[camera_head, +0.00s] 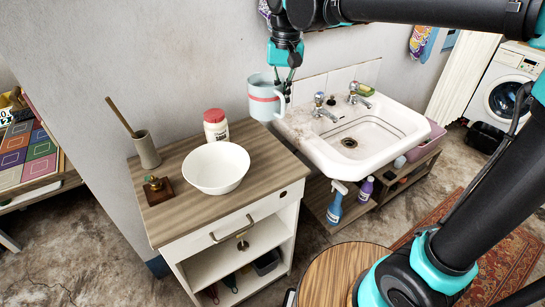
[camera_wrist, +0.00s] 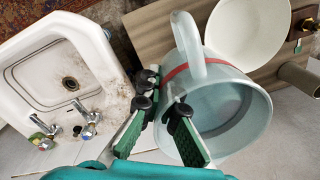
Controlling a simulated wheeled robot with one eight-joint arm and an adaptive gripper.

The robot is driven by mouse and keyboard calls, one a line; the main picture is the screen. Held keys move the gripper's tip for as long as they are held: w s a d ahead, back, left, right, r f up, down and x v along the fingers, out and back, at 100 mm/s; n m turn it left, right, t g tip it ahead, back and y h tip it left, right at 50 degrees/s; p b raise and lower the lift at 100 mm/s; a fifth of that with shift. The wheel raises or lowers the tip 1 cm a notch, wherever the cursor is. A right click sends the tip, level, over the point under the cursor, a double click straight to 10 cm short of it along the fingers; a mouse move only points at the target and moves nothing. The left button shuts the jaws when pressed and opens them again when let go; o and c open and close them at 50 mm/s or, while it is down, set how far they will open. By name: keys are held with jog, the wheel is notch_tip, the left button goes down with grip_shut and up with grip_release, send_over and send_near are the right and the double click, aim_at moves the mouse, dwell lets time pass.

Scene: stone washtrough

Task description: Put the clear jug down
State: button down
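The clear jug (camera_head: 264,98) is pale blue-grey and see-through, with a red band around it. It hangs in the air near the wall, above the back right part of the wooden-topped cabinet (camera_head: 184,208), roughly upright. My gripper (camera_head: 288,82) is at its right side. In the wrist view, my gripper (camera_wrist: 163,100) has one finger outside the jug (camera_wrist: 236,112) and the other inside its mouth, with the wall pinched between them. The jug's handle (camera_wrist: 190,42) points to the top of that view. The jug looks empty.
A white bowl (camera_head: 217,168), a red-lidded jar (camera_head: 216,126), a beige pot with a stick (camera_head: 146,150) and a small wooden block with a brass piece (camera_head: 156,188) stand on the cabinet. A sink (camera_head: 372,140) with two taps adjoins at right.

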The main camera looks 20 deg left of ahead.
jog(key=f, duration=1.4)
jog(key=shift+w+d, duration=0.25)
jog(key=shift+d, duration=0.05)
jog(key=shift+f, duration=2.2)
jog(key=shift+f, duration=0.1)
jog(key=c, duration=1.7)
grip_release()
